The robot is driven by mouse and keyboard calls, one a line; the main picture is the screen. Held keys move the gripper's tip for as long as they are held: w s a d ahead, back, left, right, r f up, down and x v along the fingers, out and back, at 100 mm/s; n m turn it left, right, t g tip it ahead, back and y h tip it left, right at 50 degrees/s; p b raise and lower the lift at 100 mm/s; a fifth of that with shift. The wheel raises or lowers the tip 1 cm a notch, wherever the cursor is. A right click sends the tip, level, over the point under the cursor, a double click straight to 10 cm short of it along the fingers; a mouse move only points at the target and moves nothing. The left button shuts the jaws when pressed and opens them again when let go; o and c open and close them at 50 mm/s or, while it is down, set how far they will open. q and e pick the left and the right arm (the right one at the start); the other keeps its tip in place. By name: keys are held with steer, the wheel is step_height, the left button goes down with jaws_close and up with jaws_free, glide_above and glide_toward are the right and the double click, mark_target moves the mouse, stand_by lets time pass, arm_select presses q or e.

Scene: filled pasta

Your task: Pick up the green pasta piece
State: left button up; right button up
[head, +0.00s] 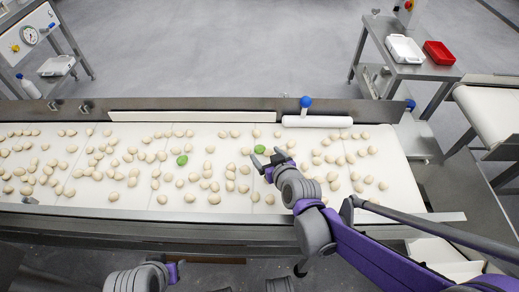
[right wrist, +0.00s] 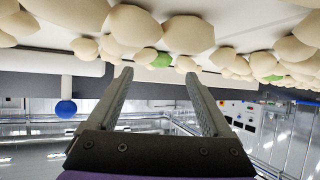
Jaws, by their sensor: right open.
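One green piece (head: 259,149) is just beyond my right gripper (head: 266,158). My right gripper is open and low over the belt, with nothing held. In the right wrist view, which looks upside down, a green piece (right wrist: 161,60) shows between the open fingers (right wrist: 160,88), beyond their tips. Another green piece (right wrist: 272,78) shows to the right. My left gripper's fingers do not show.
Cream pasta pieces (head: 214,198) crowd around the green ones. A metal rail (head: 200,103) runs along the belt's far edge, with a blue knob (head: 305,102) and a white roller (head: 318,122). A side table at the upper right holds a white tray (head: 404,49) and a red tray (head: 439,53).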

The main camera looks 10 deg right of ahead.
mark_target(261, 149)
steer(key=b+x, duration=0.1)
steer(key=x, duration=0.3)
steer(key=shift+w+f, duration=0.25)
steer(key=shift+w, duration=0.05)
jaws_close()
